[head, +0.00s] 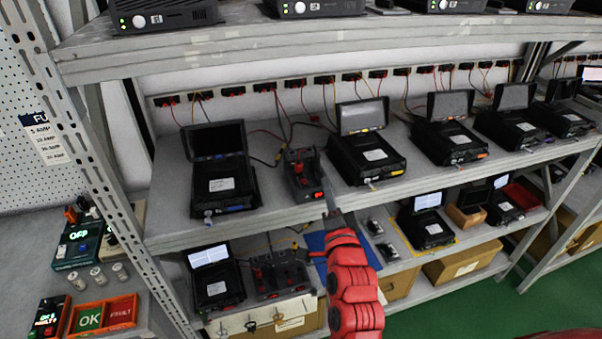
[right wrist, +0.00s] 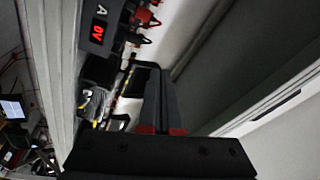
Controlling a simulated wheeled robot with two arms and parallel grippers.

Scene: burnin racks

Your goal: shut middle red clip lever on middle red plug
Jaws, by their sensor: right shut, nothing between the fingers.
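A dark tester box (head: 303,175) with red clip parts on top stands on the middle shelf, between two open-lidded black units. In the right wrist view, red clip levers and plugs (right wrist: 138,38) show at the upper left, beside a red "0V" display (right wrist: 97,30). I cannot tell which is the middle lever, nor whether it is up or down. My right gripper (head: 328,197) is just in front of the box's right front edge. Its two dark fingers (right wrist: 151,70) are together and empty, and partly cover the view of the box. My left gripper is not in view.
Open-lidded black units (head: 222,182) and (head: 368,152) flank the box closely. A second box with red clips (head: 278,270) is on the lower shelf. Thin wires hang from the rear socket strip (head: 232,91).

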